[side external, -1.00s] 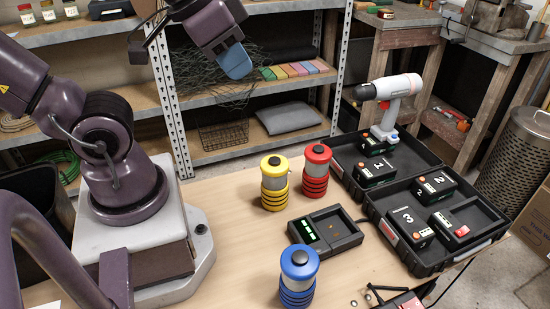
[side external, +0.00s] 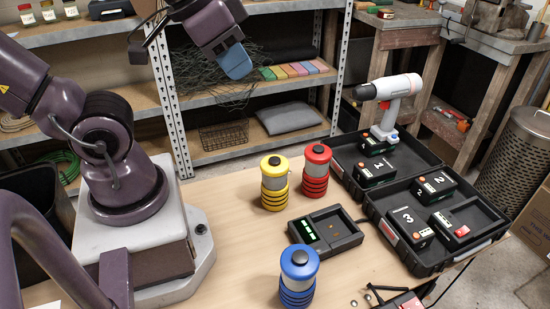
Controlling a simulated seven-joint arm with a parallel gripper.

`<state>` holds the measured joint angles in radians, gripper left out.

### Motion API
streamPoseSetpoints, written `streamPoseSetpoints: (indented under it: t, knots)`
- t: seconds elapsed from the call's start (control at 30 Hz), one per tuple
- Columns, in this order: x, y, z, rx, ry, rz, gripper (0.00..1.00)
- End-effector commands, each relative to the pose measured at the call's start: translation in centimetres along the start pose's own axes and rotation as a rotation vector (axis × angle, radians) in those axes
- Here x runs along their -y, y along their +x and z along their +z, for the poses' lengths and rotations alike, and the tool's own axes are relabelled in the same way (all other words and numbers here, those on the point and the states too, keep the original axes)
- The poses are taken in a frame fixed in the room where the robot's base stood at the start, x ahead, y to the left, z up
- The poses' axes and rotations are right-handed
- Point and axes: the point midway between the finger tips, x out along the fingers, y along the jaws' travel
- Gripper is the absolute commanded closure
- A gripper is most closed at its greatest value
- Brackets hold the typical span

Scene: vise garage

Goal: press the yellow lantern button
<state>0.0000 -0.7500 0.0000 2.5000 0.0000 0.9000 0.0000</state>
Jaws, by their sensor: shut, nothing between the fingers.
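The yellow lantern (side external: 274,197) stands upright on the wooden bench, with a dark round button (side external: 274,161) on its yellow cap. The red lantern (side external: 316,188) stands close behind it to the right. The blue lantern (side external: 298,290) stands nearer the camera. Each of these two also has a dark button on top. My gripper (side external: 236,64) hangs high above the bench, up and to the left of the yellow lantern, touching nothing. Its blue fingertip end looks shut and empty. No lantern is visibly lit.
A black charger (side external: 335,232) with green lights lies between the lanterns and an open black case (side external: 452,262) of numbered battery packs. A drill (side external: 388,100) stands at the case's back. Metal shelving (side external: 250,92) is behind the bench. Bench left of the yellow lantern is clear.

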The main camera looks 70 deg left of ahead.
Motion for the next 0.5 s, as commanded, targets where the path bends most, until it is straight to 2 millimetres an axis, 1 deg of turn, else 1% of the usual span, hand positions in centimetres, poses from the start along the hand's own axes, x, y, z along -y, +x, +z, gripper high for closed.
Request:
streamPoseSetpoints:
  t: [0.4, 0.5]
  knots:
    - [0.01, 0.0, 0.0, 0.0, 0.0, 0.0, 1.0]
    - [0.39, 0.19, 0.04, 0.01, -0.017, -0.009, 1.0]
